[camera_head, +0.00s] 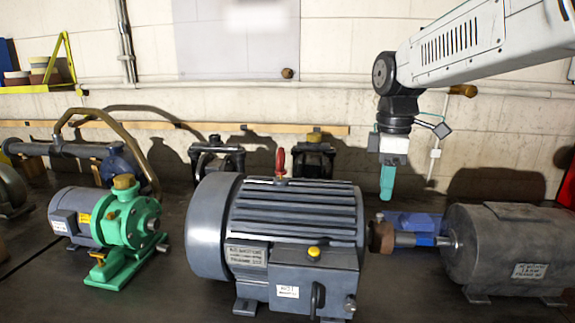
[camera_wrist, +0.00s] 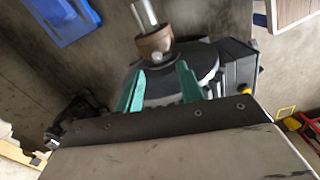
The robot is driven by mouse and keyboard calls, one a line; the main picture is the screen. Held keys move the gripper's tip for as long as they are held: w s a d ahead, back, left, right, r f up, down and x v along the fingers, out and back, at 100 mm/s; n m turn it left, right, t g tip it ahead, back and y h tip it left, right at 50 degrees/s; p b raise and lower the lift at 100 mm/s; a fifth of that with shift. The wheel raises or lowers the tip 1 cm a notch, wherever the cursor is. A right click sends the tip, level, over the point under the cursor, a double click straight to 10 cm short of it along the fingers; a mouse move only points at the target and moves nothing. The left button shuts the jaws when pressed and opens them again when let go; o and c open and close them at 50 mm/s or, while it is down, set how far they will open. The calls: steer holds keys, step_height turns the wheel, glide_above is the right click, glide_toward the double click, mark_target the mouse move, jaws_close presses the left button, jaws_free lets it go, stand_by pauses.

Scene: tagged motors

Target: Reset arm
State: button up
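My gripper (camera_head: 387,196) hangs from my arm at the right of centre in the head view, with its teal fingers pointing down. It is above the bench, between the big grey motor (camera_head: 262,222) and the dark grey cylindrical motor (camera_head: 510,250). In the wrist view the gripper's (camera_wrist: 160,69) two fingers stand apart with no object held between them. A brown coupling (camera_wrist: 155,42) on a metal shaft shows just beyond the fingertips; it also shows in the head view (camera_head: 382,237).
A green pump with a grey motor (camera_head: 128,225) stands at the left. A blue object (camera_head: 412,222) lies behind the coupling; a blue part also shows in the wrist view (camera_wrist: 62,18). Dark machines stand along the back wall.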

steer(key=s+d+f+m, duration=0.1)
steer(key=s+m, duration=0.3)
steer(key=s, duration=0.5)
steer(key=s+d+f+m+t, duration=0.1)
steer(key=s+f+m, duration=0.3)
steer(key=s, duration=0.5)
steer(key=s+d+f+m, duration=0.1)
steer(key=s+f+m, duration=0.1)
steer(key=s+m, duration=0.4)
steer(key=s, duration=0.2)
steer(key=shift+s+d+f, duration=0.35)
steer(key=shift+s, duration=0.05)
